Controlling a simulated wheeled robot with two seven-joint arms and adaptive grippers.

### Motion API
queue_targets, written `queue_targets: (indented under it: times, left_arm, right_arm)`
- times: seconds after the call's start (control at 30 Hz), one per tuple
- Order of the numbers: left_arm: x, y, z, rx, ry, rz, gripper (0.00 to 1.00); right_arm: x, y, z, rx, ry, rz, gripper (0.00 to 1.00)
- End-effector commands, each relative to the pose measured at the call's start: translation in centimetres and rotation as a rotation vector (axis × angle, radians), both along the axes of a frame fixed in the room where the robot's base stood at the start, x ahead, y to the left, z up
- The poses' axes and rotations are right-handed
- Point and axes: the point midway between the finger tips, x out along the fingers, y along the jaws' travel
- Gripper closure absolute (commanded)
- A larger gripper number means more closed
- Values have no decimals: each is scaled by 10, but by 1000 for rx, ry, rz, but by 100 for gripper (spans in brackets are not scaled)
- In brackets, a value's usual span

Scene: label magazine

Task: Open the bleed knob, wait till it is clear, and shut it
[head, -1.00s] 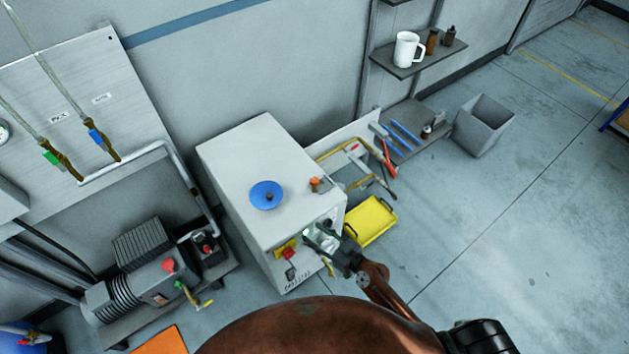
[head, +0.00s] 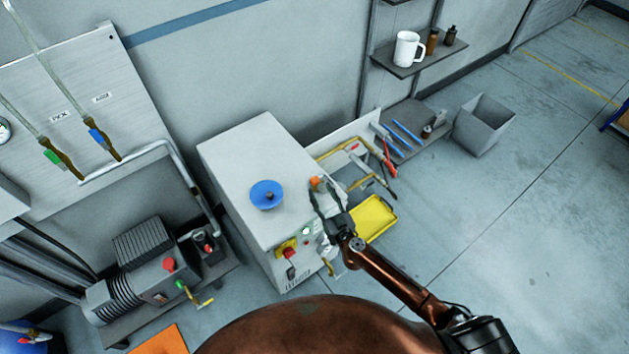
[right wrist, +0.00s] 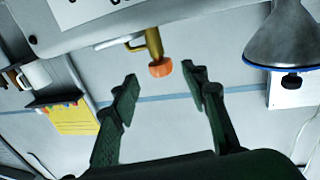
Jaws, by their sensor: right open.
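An orange knob (head: 315,183), probably the bleed knob, sits on the right edge of the grey cabinet (head: 235,160). In the right wrist view the orange knob (right wrist: 160,69) is on the end of a brass fitting (right wrist: 153,42). My right gripper (head: 325,192) is beside the knob in the head view and partly covers the area around it. In the right wrist view the open fingers of my right gripper (right wrist: 163,80) stand either side of the knob, with gaps and nothing held. My left gripper is not in view.
A yellow tray (head: 374,220) lies to the right. A pump (head: 145,280) stands at left. The floor at right is largely clear.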

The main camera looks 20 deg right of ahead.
Motion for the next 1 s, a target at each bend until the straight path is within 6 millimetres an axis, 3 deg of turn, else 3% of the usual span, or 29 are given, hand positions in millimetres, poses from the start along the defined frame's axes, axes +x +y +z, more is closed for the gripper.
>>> queue_targets:
  times: [0.2, 0.4, 0.77, 1.0]
  left_arm:
    - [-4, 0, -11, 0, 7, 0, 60]
    - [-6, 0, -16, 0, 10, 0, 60]
    - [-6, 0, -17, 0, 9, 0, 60]
    - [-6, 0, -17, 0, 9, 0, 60]
  right_arm:
    - [36, 5, -2, 1, -2, 1, 59]
    - [57, 8, -1, 1, -1, 2, 59]
    - [62, 9, 0, 2, -1, 3, 59]
    - [62, 9, 0, 2, -1, 3, 75]
